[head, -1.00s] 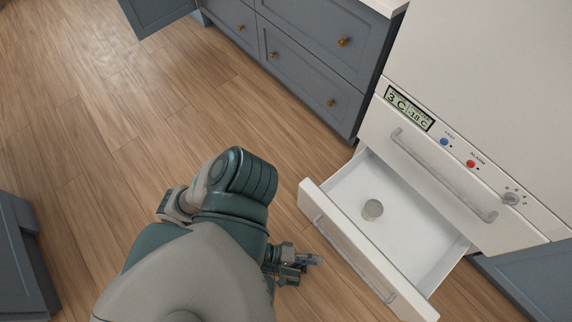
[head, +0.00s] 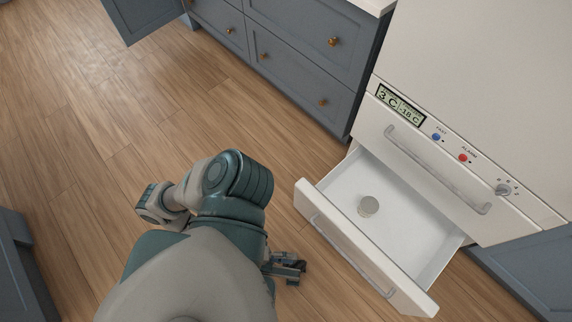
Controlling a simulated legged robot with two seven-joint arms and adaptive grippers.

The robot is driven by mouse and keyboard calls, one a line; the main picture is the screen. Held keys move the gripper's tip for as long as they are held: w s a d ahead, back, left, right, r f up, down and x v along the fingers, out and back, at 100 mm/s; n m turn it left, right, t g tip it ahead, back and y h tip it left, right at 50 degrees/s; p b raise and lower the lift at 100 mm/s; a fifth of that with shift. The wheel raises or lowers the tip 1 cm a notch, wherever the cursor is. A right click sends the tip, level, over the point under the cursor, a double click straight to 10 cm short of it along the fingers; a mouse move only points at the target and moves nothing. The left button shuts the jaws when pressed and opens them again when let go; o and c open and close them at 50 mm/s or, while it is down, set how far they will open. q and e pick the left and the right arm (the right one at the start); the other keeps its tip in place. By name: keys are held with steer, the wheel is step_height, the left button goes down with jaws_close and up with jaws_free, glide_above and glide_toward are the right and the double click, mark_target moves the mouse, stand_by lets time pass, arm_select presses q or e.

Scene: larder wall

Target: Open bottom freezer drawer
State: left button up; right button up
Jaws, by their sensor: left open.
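The bottom freezer drawer (head: 398,226) of the white fridge-freezer (head: 480,90) stands pulled out, its white interior in view. The drawer's front carries a long bar handle (head: 352,254). My left gripper (head: 298,268) is open and empty, a little left of the drawer front and apart from the handle. Part of it is hidden behind my arm. My right gripper is out of view.
A closed upper drawer with a bar handle (head: 436,170) sits above, beneath a panel with a display (head: 400,104) and knob. Grey-blue cabinets (head: 300,62) stand at the back, with an open door (head: 140,14). The wooden floor (head: 90,150) at left is clear.

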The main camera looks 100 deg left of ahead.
arm_select(q)
steer(key=shift+s+f, duration=0.25)
steer(key=shift+s, duration=0.35)
steer(key=shift+w, duration=0.1)
stand_by(0.3)
